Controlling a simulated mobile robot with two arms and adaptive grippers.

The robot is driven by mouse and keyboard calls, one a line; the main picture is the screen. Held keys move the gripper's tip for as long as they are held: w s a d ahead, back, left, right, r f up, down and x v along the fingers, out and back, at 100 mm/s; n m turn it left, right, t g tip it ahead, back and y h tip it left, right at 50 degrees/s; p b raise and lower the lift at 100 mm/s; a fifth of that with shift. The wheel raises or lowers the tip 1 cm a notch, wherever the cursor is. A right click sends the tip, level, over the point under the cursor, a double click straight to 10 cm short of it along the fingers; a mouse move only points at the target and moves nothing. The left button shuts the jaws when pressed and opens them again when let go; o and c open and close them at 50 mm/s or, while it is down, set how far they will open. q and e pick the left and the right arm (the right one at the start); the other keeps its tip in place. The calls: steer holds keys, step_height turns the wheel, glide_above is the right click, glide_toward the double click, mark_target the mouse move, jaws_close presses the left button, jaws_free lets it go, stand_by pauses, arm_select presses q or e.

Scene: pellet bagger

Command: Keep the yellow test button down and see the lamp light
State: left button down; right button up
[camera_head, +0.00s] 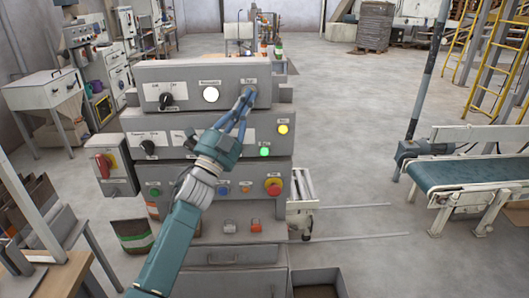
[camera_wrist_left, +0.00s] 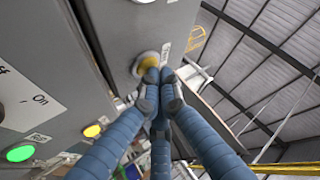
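The yellow test button (camera_wrist_left: 149,62) is on the top panel (camera_head: 190,75), seen in the left wrist view. In the head view my fingers hide it under its label. My left gripper (camera_head: 248,92) has its fingers drawn together, with nothing between them. Its tips (camera_wrist_left: 161,80) are at the button's face and look to be touching it; how far the button is pushed in I cannot tell. The round lamp (camera_head: 210,94) left of the button is bright white and looks lit. My right gripper is not in view.
Lower on the cabinet are another yellow button (camera_head: 283,129), a glowing green button (camera_head: 264,152) and a red mushroom button (camera_head: 273,186) on a yellow base. A black knob (camera_head: 166,101) is at the top panel's left. A conveyor (camera_head: 470,172) stands right, beyond clear floor.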

arm_select(q)
steer(key=shift+s+p, duration=0.5)
steer(key=shift+s, duration=0.35)
steer(key=s+p, duration=0.2)
steer(key=s, duration=0.3)
steer(key=shift+p, duration=0.3)
steer(key=shift+f, duration=0.1)
